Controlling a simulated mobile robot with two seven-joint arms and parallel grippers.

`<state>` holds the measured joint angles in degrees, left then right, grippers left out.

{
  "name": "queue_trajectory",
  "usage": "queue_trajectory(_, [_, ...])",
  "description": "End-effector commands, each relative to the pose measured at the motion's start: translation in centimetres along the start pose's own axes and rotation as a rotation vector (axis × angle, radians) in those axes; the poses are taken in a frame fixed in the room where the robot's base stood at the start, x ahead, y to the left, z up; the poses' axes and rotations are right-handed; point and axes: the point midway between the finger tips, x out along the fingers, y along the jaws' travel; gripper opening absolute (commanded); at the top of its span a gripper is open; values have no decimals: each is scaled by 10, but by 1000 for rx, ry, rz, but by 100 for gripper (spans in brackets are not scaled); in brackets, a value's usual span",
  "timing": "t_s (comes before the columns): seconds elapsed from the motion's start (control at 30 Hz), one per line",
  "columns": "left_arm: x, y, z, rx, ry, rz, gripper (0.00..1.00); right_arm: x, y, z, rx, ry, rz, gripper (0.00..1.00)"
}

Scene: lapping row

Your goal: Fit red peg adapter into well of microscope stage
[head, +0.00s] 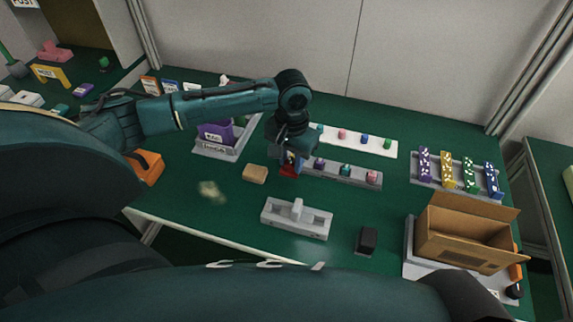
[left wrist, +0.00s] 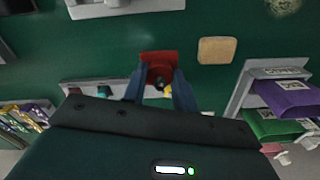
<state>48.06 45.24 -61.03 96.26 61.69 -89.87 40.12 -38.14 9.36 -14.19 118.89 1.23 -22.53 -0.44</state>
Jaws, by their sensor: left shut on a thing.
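My left gripper (head: 291,158) reaches down over the middle of the table. It is shut on the red peg adapter (head: 289,170). In the left wrist view the red adapter (left wrist: 158,62) sits between the two blue fingers of the gripper (left wrist: 160,85), with a dark round spot and a bit of yellow near its middle. A light grey fixture with an upright white piece, which looks like the microscope stage (head: 312,226), stands nearer the front edge, apart from the adapter. Part of it shows in the left wrist view (left wrist: 88,11). Its well cannot be made out. My right gripper is out of view.
A grey rack (head: 330,173) with small coloured pieces lies right beside the gripper. A tan block (head: 255,173) is to the left and a dark block (head: 367,240) front right. An open cardboard box (head: 455,240) stands at the right.

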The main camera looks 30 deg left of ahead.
Motion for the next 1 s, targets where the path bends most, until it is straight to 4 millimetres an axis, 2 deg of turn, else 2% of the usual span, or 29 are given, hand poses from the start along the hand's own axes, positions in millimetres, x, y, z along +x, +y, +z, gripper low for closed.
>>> queue_trajectory(0.1, [21,1,0,0,0,0,3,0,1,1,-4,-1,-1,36])
queue_trajectory(0.37, [43,1,0,0,0,0,3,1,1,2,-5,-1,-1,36])
queue_trajectory(0.53, [67,1,0,-1,0,0,3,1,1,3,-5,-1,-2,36])
queue_trajectory(0.93, [73,1,0,-1,1,1,3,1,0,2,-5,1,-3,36])
queue_trajectory(0.97, [73,1,0,0,2,1,30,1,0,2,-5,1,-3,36])
queue_trajectory(1.0, [72,1,0,0,2,1,34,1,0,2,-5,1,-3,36])
